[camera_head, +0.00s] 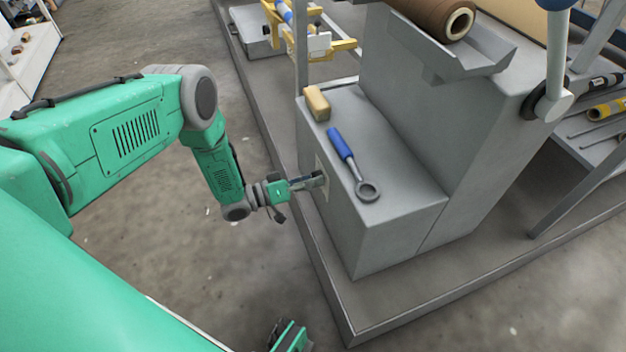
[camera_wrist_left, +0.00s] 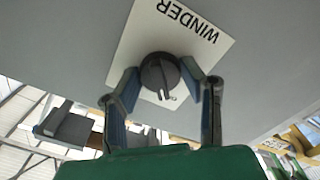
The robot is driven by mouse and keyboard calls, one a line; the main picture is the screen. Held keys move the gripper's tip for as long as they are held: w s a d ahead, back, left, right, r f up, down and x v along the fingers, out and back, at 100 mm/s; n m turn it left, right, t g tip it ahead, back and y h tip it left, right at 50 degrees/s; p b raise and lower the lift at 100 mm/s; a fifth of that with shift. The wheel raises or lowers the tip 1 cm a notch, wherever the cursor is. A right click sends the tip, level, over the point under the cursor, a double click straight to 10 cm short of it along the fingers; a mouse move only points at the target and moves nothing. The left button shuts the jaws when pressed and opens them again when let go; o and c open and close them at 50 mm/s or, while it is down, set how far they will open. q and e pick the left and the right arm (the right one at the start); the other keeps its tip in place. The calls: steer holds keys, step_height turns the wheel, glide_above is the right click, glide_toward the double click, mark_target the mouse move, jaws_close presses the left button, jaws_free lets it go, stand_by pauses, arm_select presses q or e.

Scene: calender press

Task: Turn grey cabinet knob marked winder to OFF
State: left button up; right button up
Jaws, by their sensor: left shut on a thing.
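The cabinet (camera_head: 400,222) is a grey box with a white plate (camera_head: 321,178) on its left face, mostly behind my left gripper (camera_head: 316,181). In the left wrist view the plate (camera_wrist_left: 190,55) reads WINDER, appearing upside down. A dark round knob (camera_wrist_left: 158,72) with a raised grip sits on it. My left gripper (camera_wrist_left: 163,85) has its two fingers on either side of this knob and is shut on it. OFF and ON marks are not visible. A green and dark part, perhaps my right gripper (camera_head: 290,338), is cut off at the bottom edge.
On the cabinet top lie a blue-handled ring wrench (camera_head: 350,162) and a tan block (camera_head: 316,103). A brown roll (camera_head: 438,15) rests above. The platform edge (camera_head: 300,235) runs below the cabinet. The floor to its left is clear.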

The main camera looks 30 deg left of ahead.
arm_select(q)
steer(key=shift+w+a+r+n, duration=0.15)
steer(key=shift+w+r+n, duration=0.15)
steer(key=shift+n, duration=0.3)
steer(key=o, duration=1.1)
steer(key=shift+f, duration=0.2)
steer(key=shift+s, duration=0.1)
steer(key=shift+s, duration=0.1)
steer(key=v, duration=1.1)
steer(key=shift+s+a+f, duration=0.1)
steer(key=shift+s+a, duration=0.15)
steer(key=shift+a, duration=0.1)
